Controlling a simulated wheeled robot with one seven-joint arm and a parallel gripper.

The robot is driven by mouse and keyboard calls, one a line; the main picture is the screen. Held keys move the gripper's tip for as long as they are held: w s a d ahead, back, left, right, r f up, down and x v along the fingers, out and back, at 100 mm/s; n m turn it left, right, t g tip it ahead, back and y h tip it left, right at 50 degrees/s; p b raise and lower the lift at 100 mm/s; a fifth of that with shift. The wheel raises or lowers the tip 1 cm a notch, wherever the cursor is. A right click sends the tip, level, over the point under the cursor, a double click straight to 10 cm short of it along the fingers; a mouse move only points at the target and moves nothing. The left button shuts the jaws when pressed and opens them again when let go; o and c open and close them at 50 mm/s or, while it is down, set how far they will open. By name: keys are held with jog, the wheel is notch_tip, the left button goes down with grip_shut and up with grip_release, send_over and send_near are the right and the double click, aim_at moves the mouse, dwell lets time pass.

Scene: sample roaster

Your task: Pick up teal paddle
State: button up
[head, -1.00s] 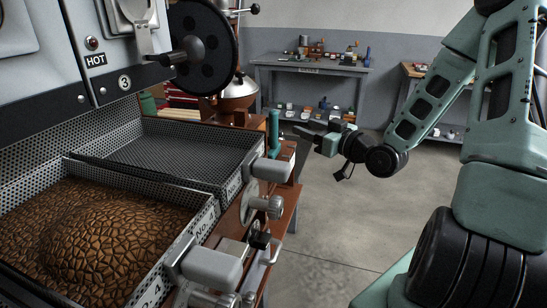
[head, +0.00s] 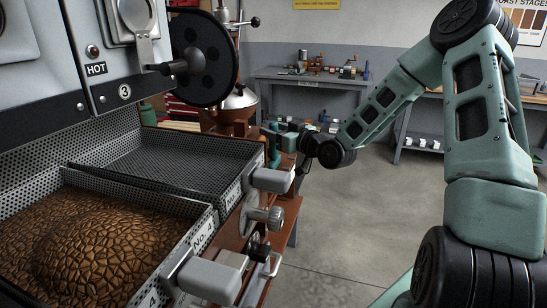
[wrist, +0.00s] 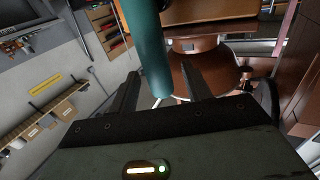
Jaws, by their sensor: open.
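The teal paddle (wrist: 149,45) shows in the wrist view as a smooth teal cylinder coming down from the top edge. Its lower end lies between the two fingers of my gripper (wrist: 160,72), with a gap visible on either side. My gripper is open and holds nothing. In the head view my gripper (head: 272,133) is at the far right corner of the empty cooling tray, at the paddle. Only a small teal part of the paddle (head: 274,154) shows there, just below the fingers; the gripper hides the rest.
The empty perforated tray (head: 207,137) and the tray of brown beans (head: 212,215) stand at left, with grey handles and a knob (head: 262,217) along their front. The roaster's dark disc (head: 205,55) is behind. A cluttered bench (head: 310,78) stands at the back wall.

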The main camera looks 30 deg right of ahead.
jog(key=shift+w+a, duration=0.1)
jog(key=shift+w, duration=0.35)
jog(key=c, duration=1)
jog(key=shift+r, duration=0.1)
jog(key=shift+c, duration=0.2)
